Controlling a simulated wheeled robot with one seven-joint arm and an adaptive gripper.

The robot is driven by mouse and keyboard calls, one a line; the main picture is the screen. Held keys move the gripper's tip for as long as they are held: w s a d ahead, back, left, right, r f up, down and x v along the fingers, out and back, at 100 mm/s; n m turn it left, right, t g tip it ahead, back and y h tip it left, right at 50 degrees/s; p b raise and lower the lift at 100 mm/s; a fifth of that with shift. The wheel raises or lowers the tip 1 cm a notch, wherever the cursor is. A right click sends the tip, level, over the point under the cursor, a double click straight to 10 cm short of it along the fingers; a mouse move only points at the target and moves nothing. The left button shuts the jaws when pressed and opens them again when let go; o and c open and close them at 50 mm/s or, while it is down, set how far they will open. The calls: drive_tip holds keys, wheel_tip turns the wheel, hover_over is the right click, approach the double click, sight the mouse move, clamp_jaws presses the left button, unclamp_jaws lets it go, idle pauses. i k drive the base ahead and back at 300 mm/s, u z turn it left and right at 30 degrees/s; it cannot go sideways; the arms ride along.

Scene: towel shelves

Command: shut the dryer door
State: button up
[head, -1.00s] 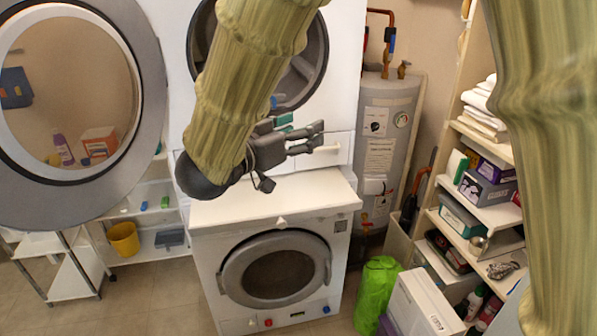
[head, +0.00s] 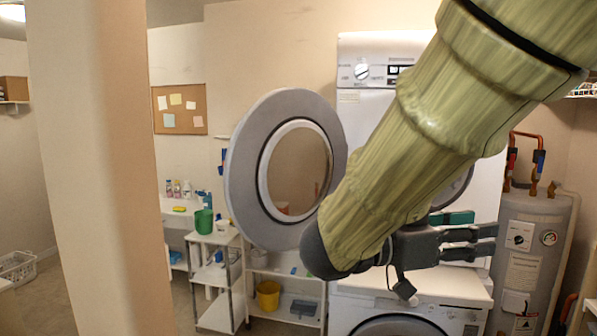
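The dryer (head: 378,128) is the upper white machine, standing on another front-loading machine. Its round grey door (head: 246,182) is open, swung out to the left, with a clear window in a white ring. My arm crosses in front of the dryer and hides most of its opening. My gripper (head: 490,241) is dark grey and points right, in front of the lower part of the dryer. Its fingers are apart with nothing between them. The gripper is to the right of the door, apart from it.
The lower white machine (head: 455,287) is below my gripper. A grey water tank (head: 535,250) stands at the right. A wall edge (head: 100,170) rises close at the left. A white cart (head: 215,275) and low shelves with a yellow bucket (head: 268,294) are behind the door.

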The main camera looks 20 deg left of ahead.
sight(280, 233)
drive_tip(key=k, duration=0.75)
drive_tip(key=u, duration=2.4)
drive_tip(key=i, duration=2.8)
drive_tip(key=z, duration=1.8)
drive_tip(key=i, duration=2.75)
